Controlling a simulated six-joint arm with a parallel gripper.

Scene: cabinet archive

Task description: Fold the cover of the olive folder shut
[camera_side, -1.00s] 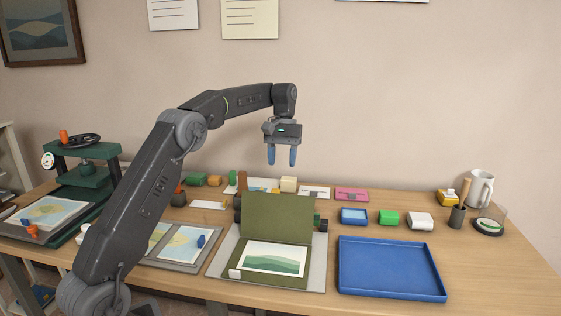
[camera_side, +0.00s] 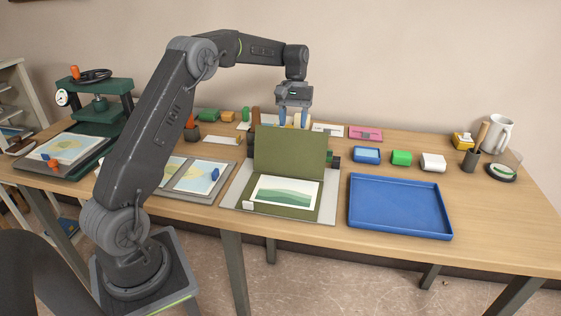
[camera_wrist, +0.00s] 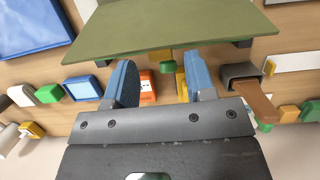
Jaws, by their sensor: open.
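The olive folder lies open on a grey board, and its cover (camera_side: 290,152) stands raised at the back, leaning slightly backward. A green landscape print (camera_side: 286,191) lies on the folder's lower half, with a small white block (camera_side: 249,205) at its left corner. My gripper (camera_side: 292,120) is open and empty, fingers pointing down, just behind and above the cover's top edge. In the wrist view the two blue fingers (camera_wrist: 160,82) are apart, and the olive cover (camera_wrist: 170,22) spans the top, apart from the fingers. The lower fingertips are partly hidden behind the cover in the side view.
A blue tray (camera_side: 400,232) lies right of the folder. Two maps on boards (camera_side: 203,178) lie to the left. Several small objects line the table's back.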

